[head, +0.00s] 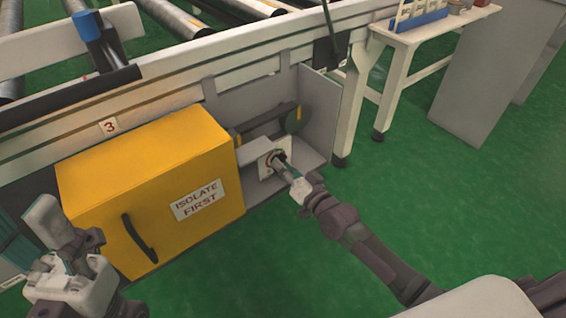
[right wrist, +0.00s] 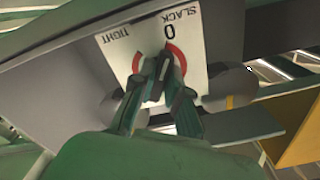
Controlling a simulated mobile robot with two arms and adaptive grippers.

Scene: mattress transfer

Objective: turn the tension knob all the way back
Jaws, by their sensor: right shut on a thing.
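The tension knob (right wrist: 157,70) is small and dark, in front of a white plate (right wrist: 195,45) marked SLACK, 0 and TIGHT with a red arc. My right gripper (right wrist: 158,88) is shut on the knob, its fingers at either side and hiding much of it. Which mark the knob points to cannot be told. In the head view the plate (head: 265,167) sits in a grey recess beside the yellow box, and my right gripper (head: 283,163) reaches it from the lower right. My left gripper (head: 66,250) is at the lower left before the yellow box; its jaw opening is unclear.
The yellow box (head: 100,170) with a black handle and an ISOLATE FIRST label stands left of the recess. A grey side panel (head: 318,115) bounds the recess on the right. The conveyor frame (head: 230,45) runs above. Green floor (head: 420,210) is clear to the right.

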